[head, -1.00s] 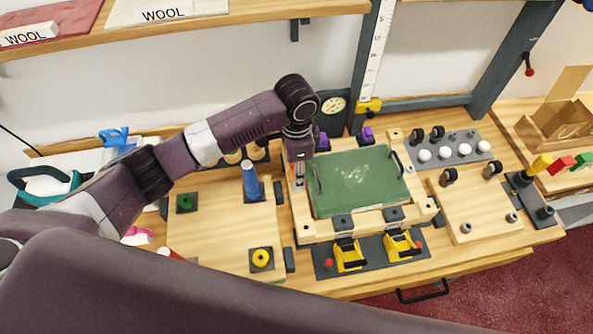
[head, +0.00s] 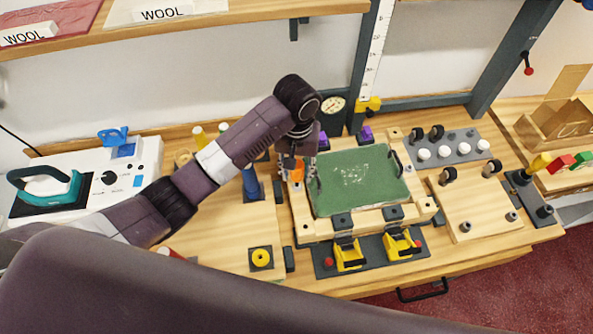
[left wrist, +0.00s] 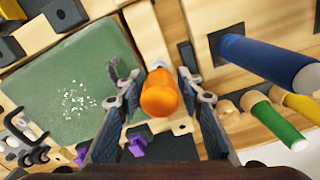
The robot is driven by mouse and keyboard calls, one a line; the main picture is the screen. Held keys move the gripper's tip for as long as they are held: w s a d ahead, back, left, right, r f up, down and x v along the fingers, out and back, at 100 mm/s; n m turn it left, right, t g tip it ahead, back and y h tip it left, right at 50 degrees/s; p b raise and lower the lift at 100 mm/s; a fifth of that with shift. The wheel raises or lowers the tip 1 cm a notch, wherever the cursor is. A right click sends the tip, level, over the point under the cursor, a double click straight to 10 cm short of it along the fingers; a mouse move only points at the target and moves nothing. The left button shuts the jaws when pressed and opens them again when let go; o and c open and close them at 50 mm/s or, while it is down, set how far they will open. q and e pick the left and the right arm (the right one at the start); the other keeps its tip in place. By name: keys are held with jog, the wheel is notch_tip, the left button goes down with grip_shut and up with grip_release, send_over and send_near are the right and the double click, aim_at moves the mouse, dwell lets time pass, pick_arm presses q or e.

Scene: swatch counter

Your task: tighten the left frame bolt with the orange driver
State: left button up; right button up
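The orange driver (head: 297,171) stands at the left rail of the wooden frame (head: 303,231), which surrounds a green board (head: 362,184). My left gripper (head: 298,168) is over it from above, one finger on each side of the handle. In the left wrist view the orange handle (left wrist: 160,95) sits between the fingertips (left wrist: 161,82), with a narrow gap showing on each side, so the gripper looks open. The driver's grey shaft shows only a little beyond the handle. The left frame bolt is hidden by the driver and gripper. My right gripper is out of view.
A blue upright peg (head: 251,185) stands close left of the gripper. Yellow toggle clamps (head: 348,256) sit in front of the frame, and purple blocks (head: 366,134) behind it. A teal-handled iron (head: 45,187) is at far left. An overhead shelf (head: 230,23) spans the back.

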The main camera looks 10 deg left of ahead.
pick_arm(q)
grip_shut()
jog(key=m, duration=0.3)
jog(key=shift+a+m, duration=0.1)
jog(key=shift+m, duration=0.2)
jog(key=m, duration=0.3)
jog(key=shift+m, duration=0.4)
jog(key=m, duration=0.3)
jog(key=shift+w+a+m, duration=0.1)
jog(key=shift+m, duration=0.2)
jog(key=m, duration=0.4)
grip_release()
